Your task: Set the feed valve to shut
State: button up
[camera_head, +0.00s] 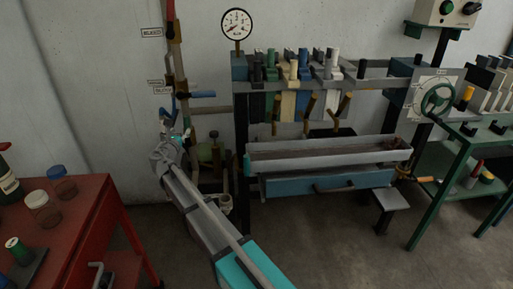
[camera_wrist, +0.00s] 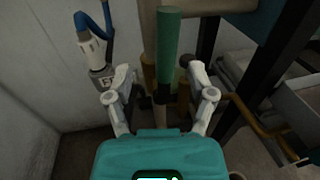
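My gripper (camera_wrist: 160,92) is open, its two pale fingers spread wide on either side of a green handle (camera_wrist: 167,55) in the wrist view. The handle shows no clear contact with either finger. The valve body is largely hidden there.
A blue lever (camera_head: 195,94) sticks out above my gripper, with a red-handled lever (camera_head: 170,12) higher up. A pressure gauge (camera_head: 237,23) and a long trough (camera_head: 325,150) are to the right. A red bench (camera_head: 88,232) is at the left. Floor in front is free.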

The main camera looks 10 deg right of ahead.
jog(key=v, duration=0.7)
jog(key=s+d+r+m+g+p, duration=0.1)
jog(key=s+d+m+g+p, duration=0.2)
jog(key=d+m, duration=0.4)
jog(key=s+d+r+m+g+h+p, duration=0.1)
jog(key=s+d+m+g+p, duration=0.3)
jog(key=d+m+p, duration=0.3)
jog(key=s+d+r+m+g+h+p, duration=0.1)
jog(key=s+d+m+g+p, duration=0.3)
jog(key=d, duration=1)
jog(key=shift+s+m+p, duration=0.75)
jog(key=shift+m+p, duration=0.65)
jog(key=shift+m, duration=0.1)
jog(key=shift+d+r, duration=0.1)
jog(key=shift+r, duration=0.05)
